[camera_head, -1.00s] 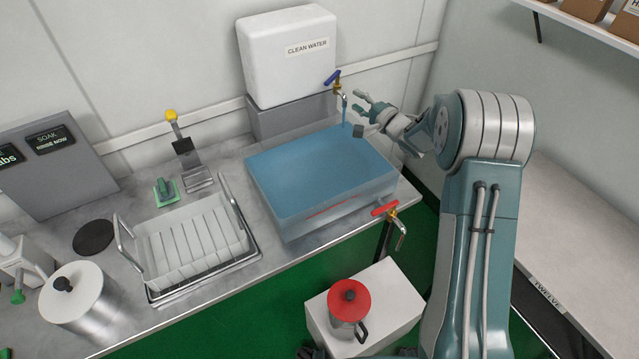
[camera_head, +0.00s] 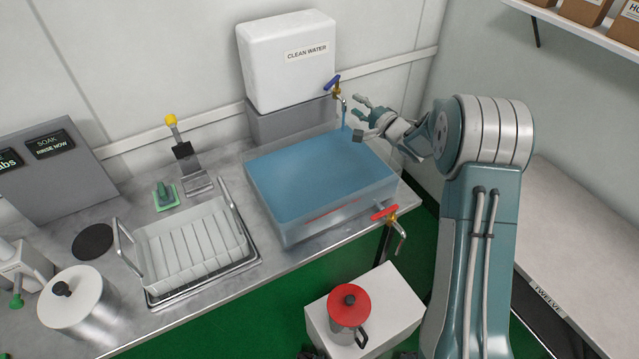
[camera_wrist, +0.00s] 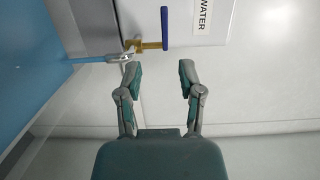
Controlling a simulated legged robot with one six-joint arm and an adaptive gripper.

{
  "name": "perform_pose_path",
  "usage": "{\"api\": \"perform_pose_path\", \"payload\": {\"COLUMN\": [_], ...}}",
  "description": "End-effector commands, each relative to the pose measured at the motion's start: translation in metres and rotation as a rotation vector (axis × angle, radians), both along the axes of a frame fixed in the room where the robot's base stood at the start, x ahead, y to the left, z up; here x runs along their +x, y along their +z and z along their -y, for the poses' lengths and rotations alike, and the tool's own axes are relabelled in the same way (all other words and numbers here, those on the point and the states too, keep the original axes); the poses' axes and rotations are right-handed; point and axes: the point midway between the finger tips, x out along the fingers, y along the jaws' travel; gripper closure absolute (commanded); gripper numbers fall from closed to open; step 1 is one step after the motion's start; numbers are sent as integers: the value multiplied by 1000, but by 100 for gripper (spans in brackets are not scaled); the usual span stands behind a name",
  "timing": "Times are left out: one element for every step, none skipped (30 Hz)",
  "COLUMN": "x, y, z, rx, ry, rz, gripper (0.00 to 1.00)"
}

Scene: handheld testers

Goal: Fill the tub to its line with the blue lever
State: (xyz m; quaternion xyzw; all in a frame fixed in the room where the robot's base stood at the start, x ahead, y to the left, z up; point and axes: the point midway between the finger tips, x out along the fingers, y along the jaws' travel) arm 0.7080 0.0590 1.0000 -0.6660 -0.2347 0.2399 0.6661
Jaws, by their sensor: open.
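The tub (camera_head: 280,233) is clear-walled and stands on the steel counter, holding blue water. A red line shows low on its front wall, and the water surface is well above it, near the rim. The blue lever (camera_head: 332,82) is on the brass tap of the white clean-water tank (camera_head: 290,65); it also shows in the wrist view (camera_wrist: 165,27). A blue stream (camera_head: 344,120) runs from the spout into the tub. My gripper (camera_head: 360,118) is open and empty, to the right of the tap and apart from the lever. The wrist view shows both fingers (camera_wrist: 160,78) spread.
A red-handled tap (camera_head: 384,212) is at the tub's front right corner. A red-lidded pot (camera_head: 349,305) stands on a white block below it. A dish rack (camera_head: 150,290), a brush and a steel pot are on the left counter.

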Motion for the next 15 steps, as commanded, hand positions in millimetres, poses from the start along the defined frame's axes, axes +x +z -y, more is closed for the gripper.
{"api": "perform_pose_path", "payload": {"x": [0, 0, 0, 1, 1, 1, 1, 0, 0, -1, -2, -4, -5, -6, -8], "y": [1, 1, 3, 4, 5, 7, 8, 9, 10, 10, 10, 9, 9, 8, 7], "z": [-2, -4, -7, -10, -14, -18, -22, -25, -30, -32, -35, -38, -40, -42, -43], "rx": [1, 3, 7, 8, 12, 15, 17, 19, 20, 19, 18, 16, 14, 11, 9], "ry": [-5, -13, -27, -43, -61, -93, -118, -145, -181, -207, -233, -265, -287, -307, -332], "rz": [3, 5, 10, 15, 20, 26, 30, 33, 34, 35, 35, 31, 28, 25, 21], "gripper": [51, 51, 51, 51, 51, 51, 51, 51, 51, 51, 51, 51, 51, 51, 51]}}
